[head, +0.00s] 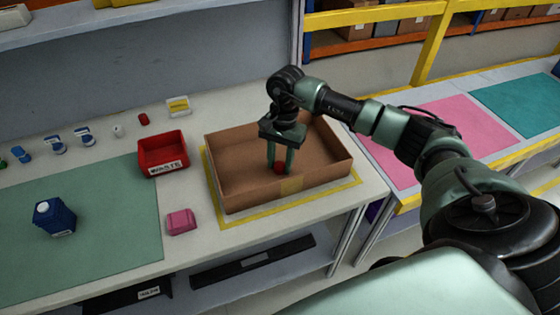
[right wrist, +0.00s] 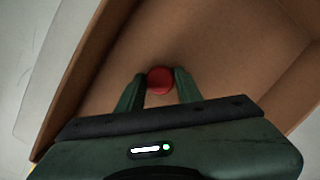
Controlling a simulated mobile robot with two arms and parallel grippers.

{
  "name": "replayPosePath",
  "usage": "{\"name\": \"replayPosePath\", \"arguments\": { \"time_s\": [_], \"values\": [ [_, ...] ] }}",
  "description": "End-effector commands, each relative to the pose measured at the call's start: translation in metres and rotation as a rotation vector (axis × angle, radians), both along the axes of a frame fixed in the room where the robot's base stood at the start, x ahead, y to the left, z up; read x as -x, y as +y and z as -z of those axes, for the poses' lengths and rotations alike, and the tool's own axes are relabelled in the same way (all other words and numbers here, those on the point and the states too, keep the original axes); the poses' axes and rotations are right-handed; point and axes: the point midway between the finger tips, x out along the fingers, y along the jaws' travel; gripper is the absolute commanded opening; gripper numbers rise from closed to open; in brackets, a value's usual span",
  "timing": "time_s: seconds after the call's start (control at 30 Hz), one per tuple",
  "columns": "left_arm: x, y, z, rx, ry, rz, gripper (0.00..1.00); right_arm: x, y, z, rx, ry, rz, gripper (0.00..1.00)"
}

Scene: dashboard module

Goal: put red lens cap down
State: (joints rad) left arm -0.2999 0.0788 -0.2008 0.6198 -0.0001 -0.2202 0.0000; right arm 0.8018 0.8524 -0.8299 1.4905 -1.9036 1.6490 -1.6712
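The red lens cap (head: 280,168) is inside the open cardboard box (head: 326,174), near its front wall. In the right wrist view the round red cap (right wrist: 160,80) sits between the fingertips. My right gripper (head: 280,165) points down into the box, and its two fingers (right wrist: 160,84) meet the cap's sides, so it is shut on the cap. Whether the cap touches the box floor cannot be told. My left gripper is not in view.
A red WASTE bin (head: 162,150) stands left of the box. A pink block (head: 181,222) and a dark blue part (head: 54,217) are on the table and green mat (head: 115,235). Small parts line the back. The box's walls surround my right gripper.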

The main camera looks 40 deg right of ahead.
Motion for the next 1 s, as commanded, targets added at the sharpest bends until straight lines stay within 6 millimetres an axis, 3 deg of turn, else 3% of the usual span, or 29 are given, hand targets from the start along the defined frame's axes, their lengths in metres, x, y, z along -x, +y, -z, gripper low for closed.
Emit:
{"name": "replayPosePath", "arguments": {
  "time_s": [0.37,0.5,0.57,1.0],
  "values": [
    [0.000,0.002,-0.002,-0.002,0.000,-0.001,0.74,0.000,0.000,-0.002,-0.001,-0.001,0.000,0.52],
    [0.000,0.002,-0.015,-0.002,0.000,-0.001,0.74,0.000,0.000,-0.013,0.000,-0.001,0.000,0.52],
    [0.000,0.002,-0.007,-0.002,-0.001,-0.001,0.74,-0.002,-0.002,-0.017,0.000,-0.006,0.001,0.52],
    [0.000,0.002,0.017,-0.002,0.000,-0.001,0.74,-0.009,-0.013,-0.108,0.001,-0.004,0.000,0.52]
  ]
}}
